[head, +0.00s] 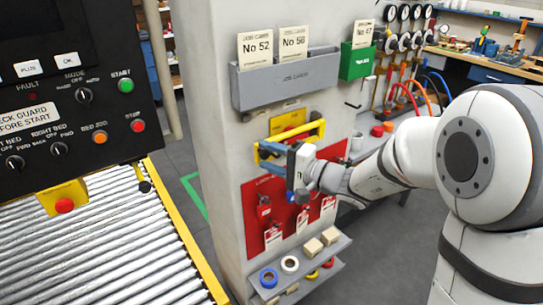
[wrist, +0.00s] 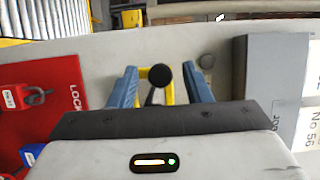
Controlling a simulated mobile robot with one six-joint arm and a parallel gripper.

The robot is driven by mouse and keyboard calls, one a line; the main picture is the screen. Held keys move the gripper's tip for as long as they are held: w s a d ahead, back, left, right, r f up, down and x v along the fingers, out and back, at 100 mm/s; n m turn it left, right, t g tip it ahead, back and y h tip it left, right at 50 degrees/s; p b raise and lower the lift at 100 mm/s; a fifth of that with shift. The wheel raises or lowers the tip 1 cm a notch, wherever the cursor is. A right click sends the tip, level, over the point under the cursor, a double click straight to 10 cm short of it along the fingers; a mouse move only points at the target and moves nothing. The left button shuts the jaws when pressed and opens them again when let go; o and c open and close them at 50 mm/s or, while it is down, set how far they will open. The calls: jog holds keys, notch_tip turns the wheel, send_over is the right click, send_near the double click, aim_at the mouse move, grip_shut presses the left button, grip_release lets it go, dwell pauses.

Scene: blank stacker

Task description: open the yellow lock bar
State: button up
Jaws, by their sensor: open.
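The yellow lock bar (head: 298,131) is mounted on the front of the grey column, above a red lockout board (head: 279,216). My gripper (head: 262,154) is at the left end of the bar, its blue fingers apart. In the wrist view the open fingers (wrist: 160,74) stand on either side of a round black knob (wrist: 161,76) and yellow bar parts (wrist: 143,73). I cannot tell whether a finger touches them. Part of the bar is hidden behind my gripper.
A grey card holder (head: 286,80) with cards is above the bar. Red padlocks and tags hang on the board, and a small shelf (head: 318,262) with tape rolls and blocks juts out below. A control panel (head: 70,90) and roller conveyor (head: 100,240) are at left.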

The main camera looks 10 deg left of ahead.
jog(key=shift+c, duration=0.3)
grip_shut()
jog(key=shift+s, duration=0.15)
